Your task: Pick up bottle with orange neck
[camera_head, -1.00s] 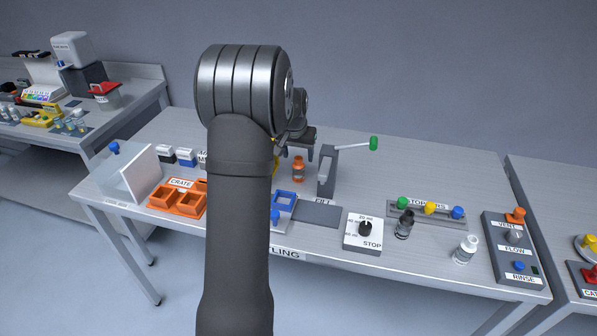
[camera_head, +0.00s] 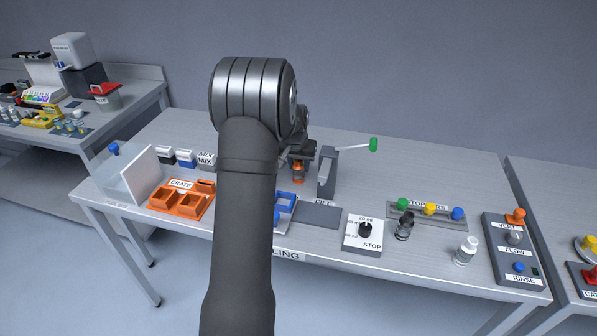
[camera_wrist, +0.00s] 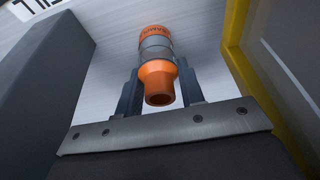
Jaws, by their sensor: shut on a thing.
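The bottle with the orange neck (camera_head: 298,177) stands on the bench left of the grey press with the green-tipped lever. My gripper (camera_head: 300,157) is over it from above, and the arm hides part of the area. In the wrist view the bottle (camera_wrist: 158,80) shows its orange neck and open mouth toward the camera, with a grey body and an orange band behind. The two dark fingers of my gripper (camera_wrist: 157,92) are on either side of the bottle, shut on it. Whether its base touches the bench is hard to tell.
The grey lever press (camera_head: 327,172) stands close on the right of the bottle. An orange crate (camera_head: 181,211), a blue holder (camera_head: 285,202) and a STOP dial box (camera_head: 362,232) are nearer the front. In the wrist view a yellow-edged thing (camera_wrist: 238,60) is close on the right.

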